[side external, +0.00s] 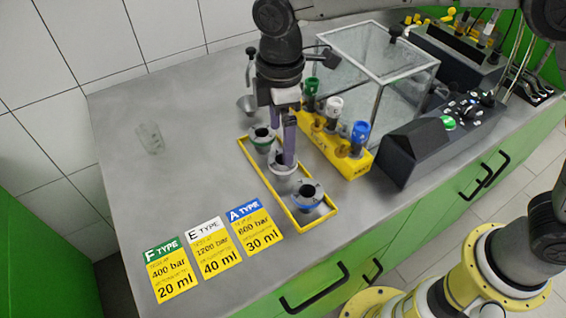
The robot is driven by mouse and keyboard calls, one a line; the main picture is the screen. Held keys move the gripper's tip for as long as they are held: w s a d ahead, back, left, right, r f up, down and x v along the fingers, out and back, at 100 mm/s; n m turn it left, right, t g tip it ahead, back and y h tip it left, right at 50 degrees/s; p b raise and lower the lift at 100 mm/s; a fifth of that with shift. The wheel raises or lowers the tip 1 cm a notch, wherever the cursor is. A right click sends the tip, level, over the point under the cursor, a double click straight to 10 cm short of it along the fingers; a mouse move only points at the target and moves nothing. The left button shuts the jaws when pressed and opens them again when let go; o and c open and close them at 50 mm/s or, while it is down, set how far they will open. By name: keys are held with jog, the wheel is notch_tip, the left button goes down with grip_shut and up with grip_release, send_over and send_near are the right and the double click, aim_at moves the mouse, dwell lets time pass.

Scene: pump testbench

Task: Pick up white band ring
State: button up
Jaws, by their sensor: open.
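The white band ring (283,172) sits in the middle of a yellow-edged tray (268,185), between a green band ring (262,146) and a blue band ring (308,200). My gripper (281,157) points down over the white band ring, with its purple fingers apart. One finger reaches down at the ring's right side and covers part of it. The other finger is just behind and to the left. Whether the fingers touch the ring cannot be told from this view.
A yellow rack (345,165) with green, white and blue topped parts stands close on the right. Behind are a glass box (370,70) and a dark control console (410,150). Three type cards (208,246) lie in front. A clear beaker (150,138) stands left, with free counter around it.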

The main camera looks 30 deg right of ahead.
aim_at(283, 168)
jog(key=f, duration=0.7)
jog(key=shift+s+f, duration=0.2)
jog(key=shift+s, duration=0.05)
jog(key=shift+r, duration=0.1)
grip_shut()
